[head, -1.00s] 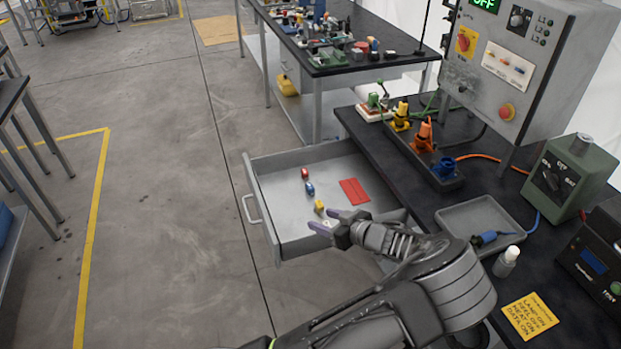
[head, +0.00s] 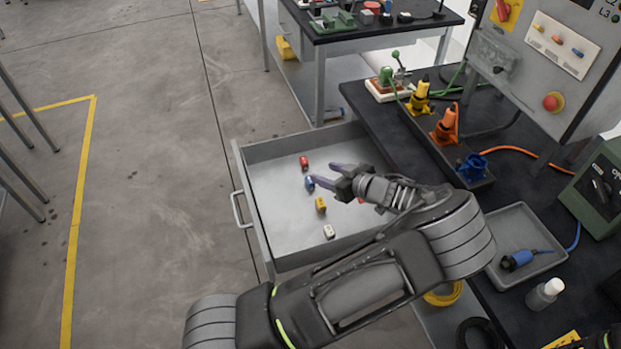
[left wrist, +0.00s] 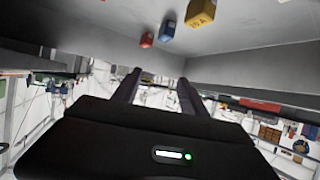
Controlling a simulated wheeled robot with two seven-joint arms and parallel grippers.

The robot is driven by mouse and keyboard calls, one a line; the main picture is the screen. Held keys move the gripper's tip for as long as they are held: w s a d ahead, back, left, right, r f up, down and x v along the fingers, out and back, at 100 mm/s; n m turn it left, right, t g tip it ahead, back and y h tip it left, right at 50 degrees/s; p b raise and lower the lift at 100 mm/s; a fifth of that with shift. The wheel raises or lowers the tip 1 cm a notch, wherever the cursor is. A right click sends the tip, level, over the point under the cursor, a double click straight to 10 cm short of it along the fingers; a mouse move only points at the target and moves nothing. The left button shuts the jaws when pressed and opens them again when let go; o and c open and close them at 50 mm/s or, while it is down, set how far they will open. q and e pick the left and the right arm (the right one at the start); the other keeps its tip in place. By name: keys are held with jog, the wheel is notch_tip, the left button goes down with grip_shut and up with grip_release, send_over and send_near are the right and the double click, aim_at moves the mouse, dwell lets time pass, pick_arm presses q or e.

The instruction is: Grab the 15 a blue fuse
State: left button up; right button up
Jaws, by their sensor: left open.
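The blue fuse (head: 309,183) lies on the floor of the open grey drawer (head: 278,220), between a red fuse (head: 304,162) and a yellow fuse (head: 320,205). My left gripper (head: 323,176) is open and empty over the drawer, its fingers pointing left and one tip close beside the blue fuse. I cannot tell if they touch. In the left wrist view the blue fuse (left wrist: 167,31) appears beyond the open fingers (left wrist: 159,82), between the red fuse (left wrist: 147,40) and the yellow one (left wrist: 201,14). The blue fuse's label is unreadable. My right gripper is out of view.
Something red beside my gripper is mostly hidden. The black bench (head: 400,140) to the right holds coloured plugs and a grey tray (head: 525,278). Drawer walls surround the fuses.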

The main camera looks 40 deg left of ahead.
pick_arm(q)
jog(key=b, duration=0.4)
send_near(310, 183)
jog(key=a, duration=0.1)
jog(key=w+a, duration=0.1)
jog(key=shift+w+a, duration=0.3)
jog(key=shift+a, duration=0.05)
jog(key=shift+f+b, duration=0.75)
jog(key=shift+b, duration=0.05)
jog(key=shift+r, duration=0.1)
jog(key=shift+a, duration=0.35)
jog(key=shift+p+x, duration=0.3)
jog(key=shift+x, duration=0.75)
jog(key=shift+d, duration=0.1)
